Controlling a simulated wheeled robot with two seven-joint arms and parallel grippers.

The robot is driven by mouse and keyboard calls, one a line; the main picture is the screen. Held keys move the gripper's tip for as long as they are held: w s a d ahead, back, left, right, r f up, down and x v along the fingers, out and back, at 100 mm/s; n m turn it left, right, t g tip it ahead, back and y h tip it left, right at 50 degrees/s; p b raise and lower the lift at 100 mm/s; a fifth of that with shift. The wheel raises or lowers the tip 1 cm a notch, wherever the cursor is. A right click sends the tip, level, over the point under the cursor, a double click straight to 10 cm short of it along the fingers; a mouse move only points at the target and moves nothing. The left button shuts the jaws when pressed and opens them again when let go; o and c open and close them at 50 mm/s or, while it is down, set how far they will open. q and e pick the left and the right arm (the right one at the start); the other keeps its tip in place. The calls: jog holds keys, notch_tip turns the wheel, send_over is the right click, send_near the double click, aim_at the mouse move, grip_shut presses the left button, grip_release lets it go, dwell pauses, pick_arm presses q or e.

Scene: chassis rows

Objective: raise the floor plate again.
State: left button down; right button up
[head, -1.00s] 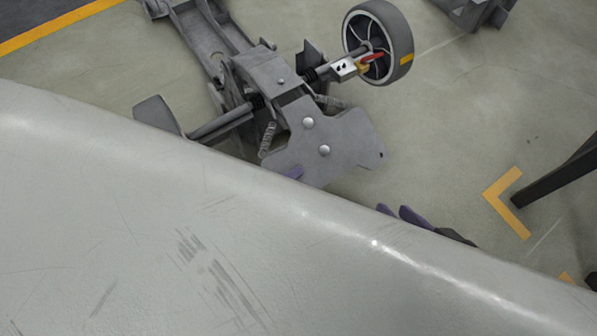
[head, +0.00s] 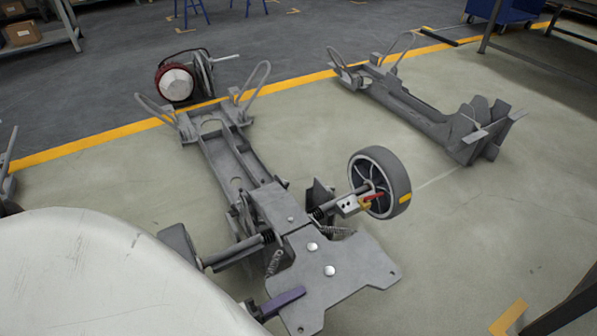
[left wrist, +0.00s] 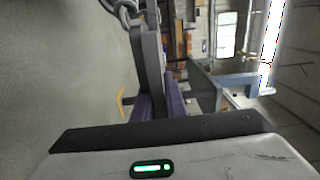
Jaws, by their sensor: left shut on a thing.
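The floor plate (head: 335,272) is a grey metal sheet with two round bolt heads, at the near end of the nearer chassis (head: 235,170). It sticks out toward me; I cannot tell its exact tilt or its height over the floor. My left gripper (head: 283,302) has purple fingers, one showing at the plate's left edge; it is shut on the plate. In the left wrist view the purple fingers (left wrist: 157,103) close around a grey upright-looking piece (left wrist: 152,45), the plate's edge. My pale arm hides the floor at the lower left. My right gripper is not in view.
A wheel (head: 380,182) with a red-handled part stands right of the plate. A second chassis (head: 430,115) lies behind to the right. A red-and-white reel (head: 176,82) stands near the yellow floor line. The floor right of the plate is clear.

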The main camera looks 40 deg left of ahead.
pick_arm(q)
jog(key=shift+r, duration=0.2)
jog(key=c, duration=1.8)
grip_release()
jog(key=shift+r, duration=0.1)
jog(key=shift+s+a, duration=0.1)
jog(key=shift+s, duration=0.05)
jog(key=v, duration=1)
